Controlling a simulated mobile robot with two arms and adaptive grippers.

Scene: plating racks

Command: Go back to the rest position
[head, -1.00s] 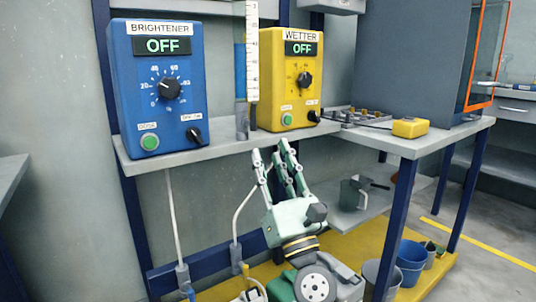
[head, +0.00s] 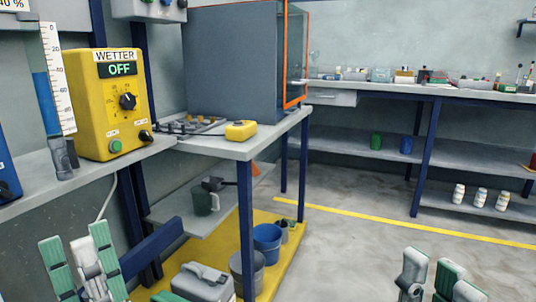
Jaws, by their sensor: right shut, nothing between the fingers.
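My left gripper (head: 82,262) is at the lower left of the head view, fingers pointing up, in front of the bench with the dosing boxes. Its pale green and grey fingers show, with no object seen among them; its palm is cut off by the frame. My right gripper (head: 438,276) is at the lower right, over the bare floor as seen here. Its fingers are shut and empty, and only their upper parts show. Both grippers appear clear of the furniture.
The yellow WETTER box (head: 82,130), reading OFF, stands on the grey bench (head: 225,148). Below are a blue bucket (head: 267,243) and a grey case (head: 203,280) on a yellow platform. A far workbench (head: 395,90) lines the back. The grey floor between is open.

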